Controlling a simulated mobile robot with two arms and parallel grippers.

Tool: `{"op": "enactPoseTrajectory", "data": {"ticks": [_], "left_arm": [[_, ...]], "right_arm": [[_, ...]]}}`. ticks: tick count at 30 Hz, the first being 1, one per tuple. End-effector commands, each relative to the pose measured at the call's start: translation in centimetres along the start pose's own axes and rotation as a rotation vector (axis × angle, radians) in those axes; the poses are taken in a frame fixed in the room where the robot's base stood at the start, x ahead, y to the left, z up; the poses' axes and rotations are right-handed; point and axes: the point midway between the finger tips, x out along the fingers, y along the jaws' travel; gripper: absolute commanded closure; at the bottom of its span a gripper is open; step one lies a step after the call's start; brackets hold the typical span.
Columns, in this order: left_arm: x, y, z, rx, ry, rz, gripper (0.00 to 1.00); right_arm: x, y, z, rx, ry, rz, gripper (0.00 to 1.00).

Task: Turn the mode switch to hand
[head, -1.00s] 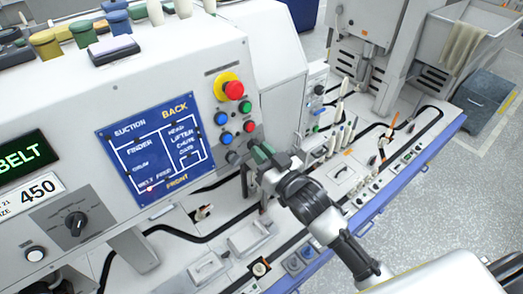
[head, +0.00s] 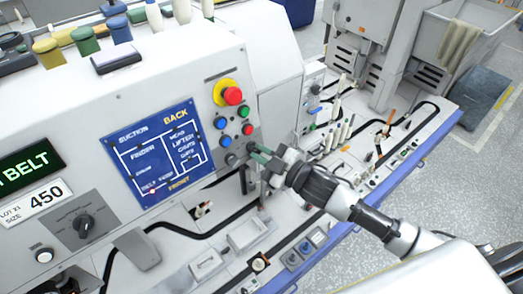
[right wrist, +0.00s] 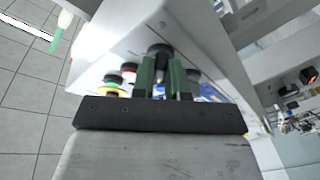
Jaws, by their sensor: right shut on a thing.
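The mode switch appears to be the black knob (right wrist: 159,49) at the lower right corner of the button panel; its label cannot be read. My right gripper (head: 257,153) is at this corner. In the right wrist view its two green fingers (right wrist: 162,72) stand on either side of the knob and are closed on it. In the head view the fingers mostly hide the knob, and its pointer direction cannot be told. My left gripper is not in view.
Above the gripper are a red mushroom button (head: 233,96) on a yellow base and several blue, red and green buttons. Left are a blue display (head: 155,153) and another black rotary switch (head: 83,224). Below lies a bench with black tracks and small fixtures.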

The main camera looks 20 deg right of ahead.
Motion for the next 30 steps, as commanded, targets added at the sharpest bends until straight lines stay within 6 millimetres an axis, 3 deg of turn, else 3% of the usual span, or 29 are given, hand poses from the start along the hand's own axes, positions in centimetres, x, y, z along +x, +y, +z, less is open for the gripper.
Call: {"op": "enactPoseTrajectory", "data": {"ticks": [20,21,25,30], "left_arm": [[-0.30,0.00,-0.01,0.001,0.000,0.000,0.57],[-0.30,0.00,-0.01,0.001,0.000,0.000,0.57],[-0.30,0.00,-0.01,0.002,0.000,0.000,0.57],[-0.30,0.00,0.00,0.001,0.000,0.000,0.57]], "right_arm": [[0.02,0.04,0.02,-0.056,-0.001,-0.019,1.00],[0.02,0.04,0.02,-0.056,-0.001,-0.019,0.82],[0.02,0.04,0.01,-0.055,-0.001,-0.019,0.62],[0.02,0.04,0.00,-0.055,0.000,-0.019,0.61]]}}
